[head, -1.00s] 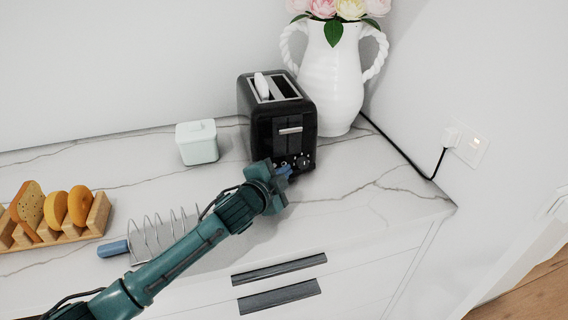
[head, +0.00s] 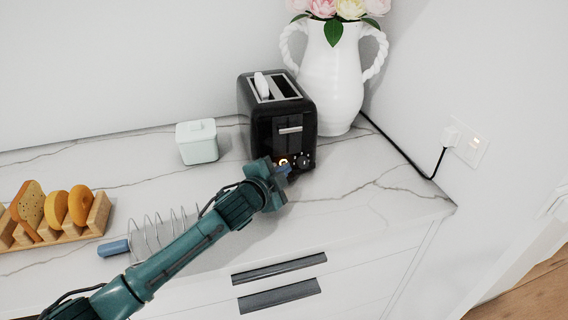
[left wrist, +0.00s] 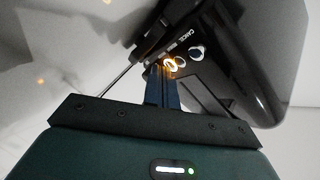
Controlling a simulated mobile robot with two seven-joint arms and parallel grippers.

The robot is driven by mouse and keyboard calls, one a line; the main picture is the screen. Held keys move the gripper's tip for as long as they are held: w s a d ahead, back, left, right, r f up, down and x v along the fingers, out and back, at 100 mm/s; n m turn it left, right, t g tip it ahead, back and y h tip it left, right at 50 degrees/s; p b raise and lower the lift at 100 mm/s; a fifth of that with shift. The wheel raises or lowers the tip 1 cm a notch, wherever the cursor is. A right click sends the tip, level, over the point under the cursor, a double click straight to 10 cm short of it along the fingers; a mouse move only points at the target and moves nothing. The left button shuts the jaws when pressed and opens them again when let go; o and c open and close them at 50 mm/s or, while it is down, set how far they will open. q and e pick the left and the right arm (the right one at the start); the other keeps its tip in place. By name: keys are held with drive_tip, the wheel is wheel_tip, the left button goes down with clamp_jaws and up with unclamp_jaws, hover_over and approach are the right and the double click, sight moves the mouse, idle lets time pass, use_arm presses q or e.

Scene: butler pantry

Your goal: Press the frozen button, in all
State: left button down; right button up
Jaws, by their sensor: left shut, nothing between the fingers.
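A black toaster (head: 280,112) stands on the marble counter, with a light-coloured slice in one slot and its lever on the front. Its button row sits low on the front; one button (head: 284,161) glows orange. My right gripper is not in view.
A white vase with flowers (head: 332,80) stands right behind the toaster. A pale lidded box (head: 198,146) is left of it. A wooden rack (head: 72,236) with bread and a wire whisk-like tool (head: 115,247) lie at left.

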use_arm(q)
drive_tip(key=shift+s, duration=0.15)
drive_tip(key=shift+s+d+p, duration=0.25)
drive_tip(key=shift+s+p, duration=0.2)
drive_tip(key=shift+s, duration=0.1)
drive_tip(key=shift+s, duration=0.1)
drive_tip(key=shift+s+d+p, duration=0.25)
drive_tip(key=shift+s+p, duration=0.05)
drive_tip(key=shift+s, duration=0.5)
drive_tip(key=shift+s+d+p, duration=0.25)
drive_tip(key=shift+s, duration=0.5)
drive_tip(key=shift+s+d+p, duration=0.25)
drive_tip(key=shift+s+p, duration=0.05)
drive_tip(key=shift+s, duration=0.5)
